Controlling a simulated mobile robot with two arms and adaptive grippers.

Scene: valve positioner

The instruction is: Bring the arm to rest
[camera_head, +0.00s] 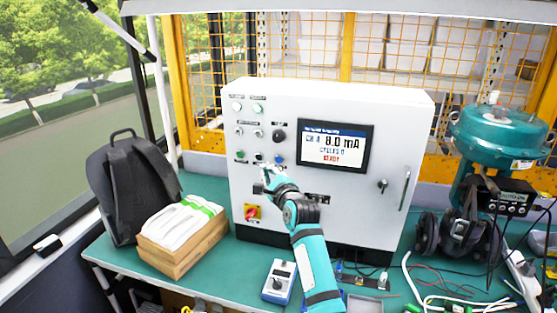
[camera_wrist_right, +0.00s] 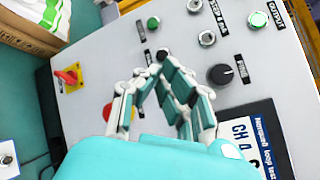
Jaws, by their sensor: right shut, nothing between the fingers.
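My right arm reaches up from the bottom of the head view. Its gripper (camera_head: 268,172) is at the front of the white control cabinet (camera_head: 350,220), near the lower row of buttons. In the right wrist view the gripper (camera_wrist_right: 155,70) is shut, with its fingers drawn together at the tips and nothing held. I cannot tell whether the fingertips touch the panel. A red button (camera_wrist_right: 110,112) is partly hidden behind the fingers. A black knob (camera_wrist_right: 220,74) and a green button (camera_wrist_right: 258,19) show beside them. My left gripper is not in view.
The cabinet screen (camera_head: 335,147) reads 8.0 mA. A red switch on a yellow plate (camera_head: 253,212) is below the buttons. A backpack (camera_head: 130,185) and a box of bags (camera_head: 180,245) stand left. A blue meter (camera_head: 280,281), cables and a teal valve actuator (camera_head: 495,135) are right of them.

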